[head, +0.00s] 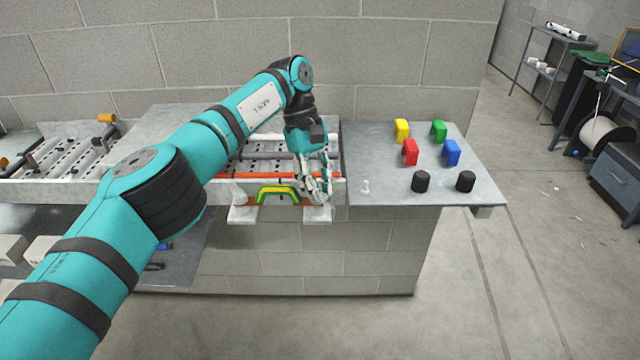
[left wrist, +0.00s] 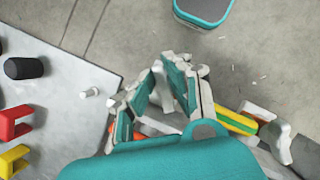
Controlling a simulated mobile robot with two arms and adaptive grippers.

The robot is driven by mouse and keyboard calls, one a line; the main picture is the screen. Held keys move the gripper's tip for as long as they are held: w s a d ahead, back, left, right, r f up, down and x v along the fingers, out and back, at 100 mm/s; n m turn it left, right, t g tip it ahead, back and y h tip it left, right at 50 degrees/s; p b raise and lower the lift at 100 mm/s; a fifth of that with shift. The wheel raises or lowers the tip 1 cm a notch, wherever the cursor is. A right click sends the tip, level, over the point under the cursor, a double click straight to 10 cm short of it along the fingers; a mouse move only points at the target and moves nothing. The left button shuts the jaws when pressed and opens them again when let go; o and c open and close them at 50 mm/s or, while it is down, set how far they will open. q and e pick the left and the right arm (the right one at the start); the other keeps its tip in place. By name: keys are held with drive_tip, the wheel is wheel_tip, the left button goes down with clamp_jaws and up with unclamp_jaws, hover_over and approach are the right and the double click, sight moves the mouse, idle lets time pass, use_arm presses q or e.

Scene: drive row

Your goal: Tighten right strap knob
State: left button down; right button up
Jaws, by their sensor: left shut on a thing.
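My left gripper (head: 319,190) is at the right end of the roller tray's front edge, fingers pointing down. It also shows in the left wrist view (left wrist: 168,88), with its fingers drawn together. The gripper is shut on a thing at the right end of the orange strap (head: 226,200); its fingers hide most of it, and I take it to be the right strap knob. A green and yellow arched piece (head: 278,190) is left of the gripper, and it also shows in the left wrist view (left wrist: 235,122). My right gripper is out of view.
White brackets (head: 242,214) stick out below the front edge. The grey tabletop (head: 385,150) at right holds a small white peg (head: 365,187), yellow, green, red and blue blocks, and two black cylinders (head: 420,182). A block wall stands behind; open floor lies right.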

use_arm(q)
drive_tip(key=shift+r, duration=0.1)
drive_tip(key=c, duration=1.3)
unclamp_jaws()
drive_tip(key=shift+c, duration=0.2)
